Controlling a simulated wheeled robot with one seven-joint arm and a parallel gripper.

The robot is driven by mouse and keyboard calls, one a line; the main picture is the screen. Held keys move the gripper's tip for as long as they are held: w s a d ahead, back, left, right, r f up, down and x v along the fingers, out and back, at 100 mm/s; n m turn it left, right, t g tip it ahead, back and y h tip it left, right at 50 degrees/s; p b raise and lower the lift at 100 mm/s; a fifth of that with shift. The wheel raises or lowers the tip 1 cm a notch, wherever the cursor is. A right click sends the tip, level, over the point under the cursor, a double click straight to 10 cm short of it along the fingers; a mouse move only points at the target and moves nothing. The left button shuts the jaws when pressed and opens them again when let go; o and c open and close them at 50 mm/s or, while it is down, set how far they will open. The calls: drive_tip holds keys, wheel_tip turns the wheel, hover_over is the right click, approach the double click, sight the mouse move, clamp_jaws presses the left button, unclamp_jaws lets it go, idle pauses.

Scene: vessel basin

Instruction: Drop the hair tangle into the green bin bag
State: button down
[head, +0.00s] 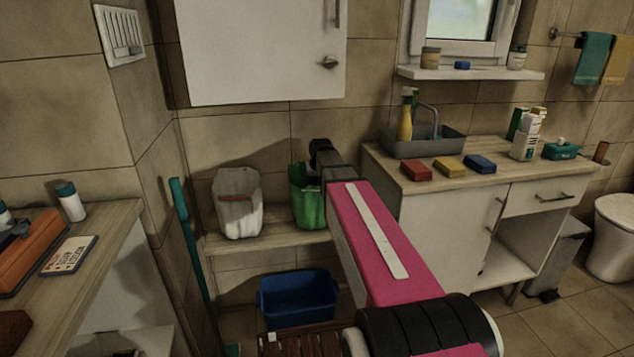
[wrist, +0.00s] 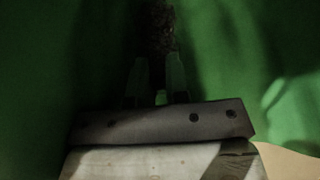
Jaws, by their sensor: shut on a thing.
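The green bin bag (head: 308,207) stands open on the low shelf, right of a white bag, in the head view. My gripper is over its mouth there, and its fingertips are hidden. In the wrist view the green bag (wrist: 230,60) fills both sides of the picture. My gripper (wrist: 158,68) points into it, with its fingers close together. It is shut on the hair tangle (wrist: 156,28), a dark brown, fuzzy clump at the fingertips. The tangle does not show in the head view.
The white bag (head: 238,205) with a red mark stands left on the same shelf (head: 268,240). A blue tub (head: 298,298) is below. A white wall cabinet (head: 255,50) hangs above. A counter with a grey basin (head: 428,145) is at right.

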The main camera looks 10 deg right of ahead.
drive_tip(key=shift+f, duration=0.6)
drive_tip(key=c, duration=1.1)
unclamp_jaws()
drive_tip(key=shift+r, duration=0.5)
drive_tip(key=v, duration=1.2)
drive_tip(key=shift+r, duration=0.2)
